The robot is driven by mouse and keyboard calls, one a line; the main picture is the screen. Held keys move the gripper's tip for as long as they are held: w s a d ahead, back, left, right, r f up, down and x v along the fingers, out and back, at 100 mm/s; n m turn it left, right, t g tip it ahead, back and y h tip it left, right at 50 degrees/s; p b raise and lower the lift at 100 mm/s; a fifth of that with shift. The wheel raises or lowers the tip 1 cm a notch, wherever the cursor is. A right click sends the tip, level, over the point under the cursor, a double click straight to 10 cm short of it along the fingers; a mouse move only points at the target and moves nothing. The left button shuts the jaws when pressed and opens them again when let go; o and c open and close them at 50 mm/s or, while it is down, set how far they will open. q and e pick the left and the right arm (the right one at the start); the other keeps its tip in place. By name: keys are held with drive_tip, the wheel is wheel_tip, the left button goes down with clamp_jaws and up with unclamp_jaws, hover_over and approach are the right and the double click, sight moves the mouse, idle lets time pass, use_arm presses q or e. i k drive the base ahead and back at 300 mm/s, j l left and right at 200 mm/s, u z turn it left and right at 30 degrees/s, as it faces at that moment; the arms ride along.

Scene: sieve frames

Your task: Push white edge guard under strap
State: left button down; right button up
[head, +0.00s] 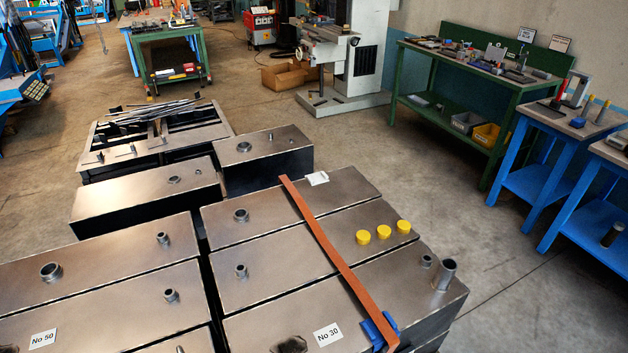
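The white edge guard (317,178) lies at the far edge of a metal tank top in the head view, just right of the strap's far end. A small gap of bare metal seems to separate it from the strap. The orange strap (330,250) runs slantwise across several tank tops, from the far edge to the near right edge. A blue edge guard (379,330) sits at the strap's near end, with the strap over part of it. Neither of my grippers is in view.
Three yellow caps (383,232) stand on the tank top right of the strap. Pipe stubs (446,274) stick up nearby. A white "No 30" label (327,335) lies left of the strap. Open floor (440,205) lies to the right, before a green workbench (480,80) and blue tables (560,120).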

sight(315, 179)
drive_tip(key=l+z, duration=0.1)
drive_tip(key=z, duration=0.25)
drive_tip(key=l+z, duration=0.15)
drive_tip(key=z, duration=0.2)
drive_tip(key=l+z, duration=0.1)
drive_tip(key=z, duration=0.25)
drive_tip(key=i+l+z, duration=0.3)
drive_tip(key=i+l, duration=0.15)
drive_tip(key=i+l+z, duration=0.3)
drive_tip(key=i+l, duration=0.2)
drive_tip(key=i+l+z, duration=0.3)
drive_tip(key=i, duration=0.3)
drive_tip(key=i+u, duration=0.15)
drive_tip(key=i, duration=0.35)
drive_tip(key=i+l+u, duration=0.2)
drive_tip(key=i, duration=0.3)
drive_tip(key=i+l+u, duration=0.15)
drive_tip(key=i, duration=0.3)
drive_tip(key=i+j+u, duration=0.25)
drive_tip(key=u, duration=0.2)
drive_tip(key=i+j+u, duration=0.15)
drive_tip(key=i+u, duration=0.6)
drive_tip(key=u, duration=0.15)
drive_tip(key=i+u, duration=0.4)
drive_tip(key=i+l+u, duration=0.25)
drive_tip(key=u, duration=0.2)
